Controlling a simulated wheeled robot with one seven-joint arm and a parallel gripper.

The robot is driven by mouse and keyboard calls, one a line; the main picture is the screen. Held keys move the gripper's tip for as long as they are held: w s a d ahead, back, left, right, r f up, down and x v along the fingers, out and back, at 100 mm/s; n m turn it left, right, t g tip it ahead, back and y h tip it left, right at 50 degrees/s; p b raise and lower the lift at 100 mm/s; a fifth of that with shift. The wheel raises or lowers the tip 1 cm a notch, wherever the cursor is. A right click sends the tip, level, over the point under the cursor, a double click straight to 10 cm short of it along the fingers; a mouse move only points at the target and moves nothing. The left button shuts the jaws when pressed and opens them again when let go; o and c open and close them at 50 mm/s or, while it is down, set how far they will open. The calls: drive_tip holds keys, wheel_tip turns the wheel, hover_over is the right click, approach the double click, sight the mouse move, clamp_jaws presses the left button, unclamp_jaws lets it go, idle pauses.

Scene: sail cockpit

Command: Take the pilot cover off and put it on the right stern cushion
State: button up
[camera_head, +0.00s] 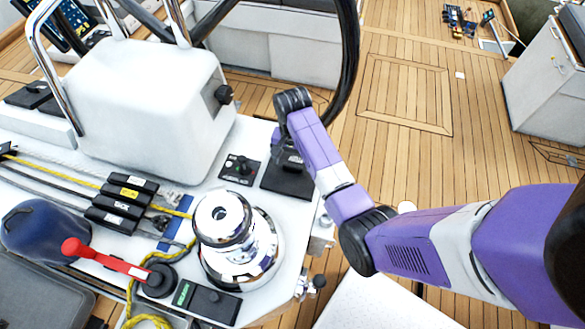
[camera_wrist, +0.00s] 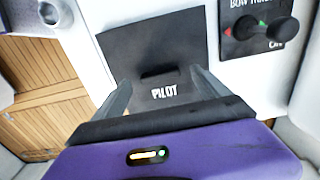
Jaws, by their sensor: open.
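The pilot cover (camera_wrist: 150,47) is a flat black square plate marked PILOT, with a small raised grip (camera_wrist: 164,71) near its lettering. It lies on the white console top, and in the head view (camera_head: 286,181) it is partly hidden by my arm. My gripper (camera_wrist: 160,80) is open and empty. Its two fingers stand on either side of the grip and lettering, apart from each other; contact with the cover cannot be told. A dark grey pad (camera_head: 35,270) shows at the lower left in the head view; I cannot tell whether it is the right stern cushion.
A bow thruster panel (camera_wrist: 258,28) with a black joystick sits beside the cover. A chrome winch (camera_head: 238,240), a red-handled lever (camera_head: 105,262) and yellow rope lie nearby. The black steering wheel rim (camera_head: 347,60) rises behind. The teak deck (camera_head: 410,90) is largely clear.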

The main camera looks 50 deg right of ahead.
drive_tip(key=shift+f, duration=1)
drive_tip(key=c, duration=1.4)
drive_tip(key=shift+c, duration=0.5)
drive_tip(key=shift+r, duration=0.15)
